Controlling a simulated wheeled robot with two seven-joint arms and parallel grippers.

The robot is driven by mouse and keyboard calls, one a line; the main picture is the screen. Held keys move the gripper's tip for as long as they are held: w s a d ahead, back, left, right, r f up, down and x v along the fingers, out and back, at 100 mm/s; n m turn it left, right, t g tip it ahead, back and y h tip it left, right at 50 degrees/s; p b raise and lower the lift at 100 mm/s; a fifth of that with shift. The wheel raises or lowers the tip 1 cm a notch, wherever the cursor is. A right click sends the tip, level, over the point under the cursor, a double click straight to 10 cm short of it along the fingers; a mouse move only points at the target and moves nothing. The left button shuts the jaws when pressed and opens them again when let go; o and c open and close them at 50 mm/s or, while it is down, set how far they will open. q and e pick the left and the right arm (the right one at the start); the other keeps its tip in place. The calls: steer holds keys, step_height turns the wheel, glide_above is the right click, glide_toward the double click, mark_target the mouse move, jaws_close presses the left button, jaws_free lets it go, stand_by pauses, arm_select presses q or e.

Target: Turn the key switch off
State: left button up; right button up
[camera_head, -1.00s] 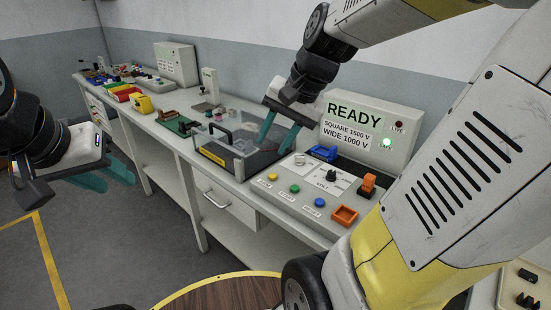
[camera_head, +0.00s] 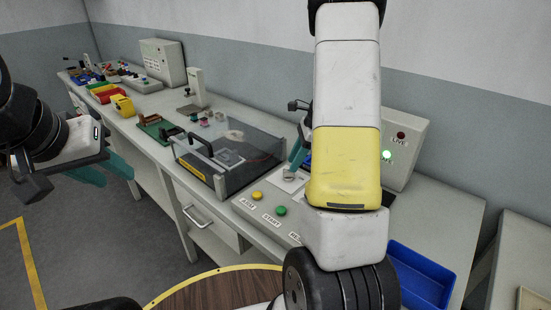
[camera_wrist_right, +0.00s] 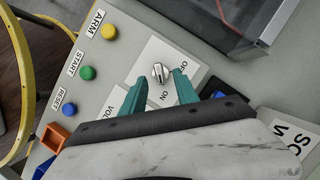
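The key switch (camera_wrist_right: 159,73) is a small silver knob on a white plate marked OFF and ON in the right wrist view. In the head view one teal right finger (camera_head: 296,156) shows beside my arm. My left gripper (camera_head: 108,170) is open and empty, off the bench's front edge at the left.
Yellow (camera_wrist_right: 109,31), green (camera_wrist_right: 87,73) and blue (camera_wrist_right: 69,106) buttons and an orange guard (camera_wrist_right: 53,138) line the panel. A clear-lidded box (camera_head: 225,160) stands left of the panel. A display housing (camera_head: 408,150) with a lit green lamp is behind; a blue bin (camera_head: 420,274) is at right.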

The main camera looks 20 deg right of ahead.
mark_target(289, 174)
steer(key=shift+x, duration=1.9)
jaws_close()
